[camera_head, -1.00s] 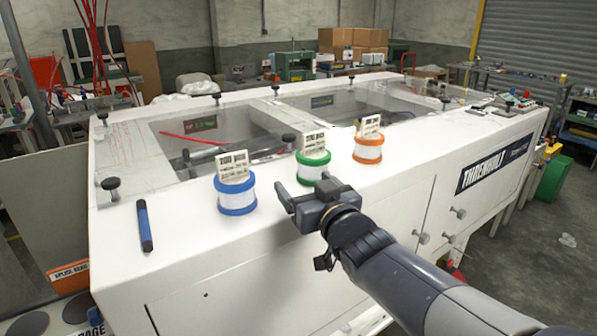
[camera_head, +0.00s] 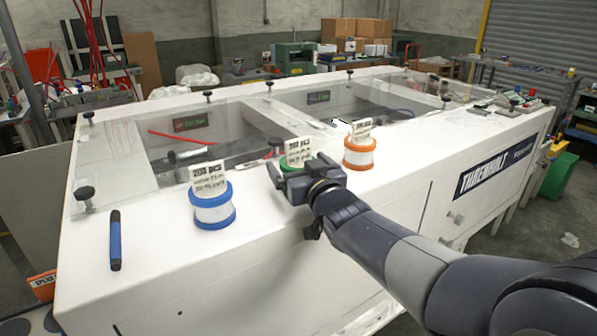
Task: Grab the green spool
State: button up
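The green spool (camera_head: 285,166) stands on the white machine top, between the blue spool and the orange spool. A white label card (camera_head: 299,151) with writing stands up from it. My gripper (camera_head: 277,172) is at the near side of the green spool and hides most of it. One finger shows at the spool's left edge; the other fingertip is hidden. I cannot tell whether the fingers touch the spool or how wide they are apart.
The blue spool (camera_head: 213,206) stands to the left and the orange spool (camera_head: 360,152) close by on the right, each with a card. A blue marker (camera_head: 115,240) lies at the left. Clear panels with black knobs (camera_head: 84,194) lie behind.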

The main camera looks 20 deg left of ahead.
jog(key=c, duration=1.1)
jog(key=shift+o, duration=0.2)
